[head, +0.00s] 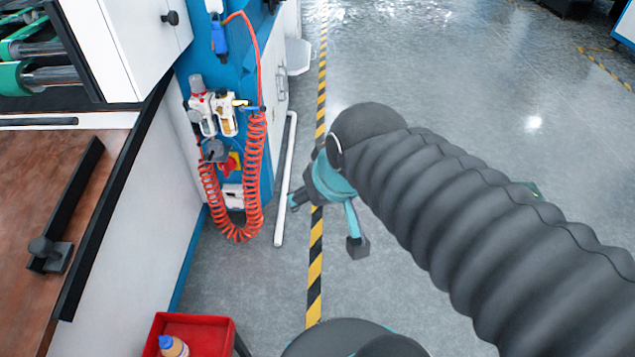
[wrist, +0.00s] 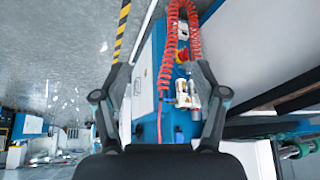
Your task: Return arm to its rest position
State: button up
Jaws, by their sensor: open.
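My gripper (head: 325,224) is at the end of my arm in the head view, above the grey floor and the yellow-and-black floor stripe. Its teal-and-grey fingers are spread apart with nothing between them. In the wrist view my gripper (wrist: 163,70) also shows open and empty, a finger on each side. My arm, in a dark ribbed sleeve, stretches from the lower right of the head view to the gripper. The gripper's inner parts are partly hidden by the sleeve.
A blue machine panel (head: 262,75) with a coiled red air hose (head: 249,205) stands left of my gripper. A red tray (head: 212,335) with a bottle (head: 174,347) is at lower left. Open floor (head: 480,90) lies to the right.

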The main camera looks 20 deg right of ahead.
jog(key=shift+s+d+f+g, duration=0.1)
jog(key=shift+s+d+g, duration=0.1)
jog(key=shift+s, duration=0.55)
jog(key=shift+s+d+f+g, duration=0.1)
jog(key=shift+s+d, duration=0.1)
jog(key=shift+s, duration=0.55)
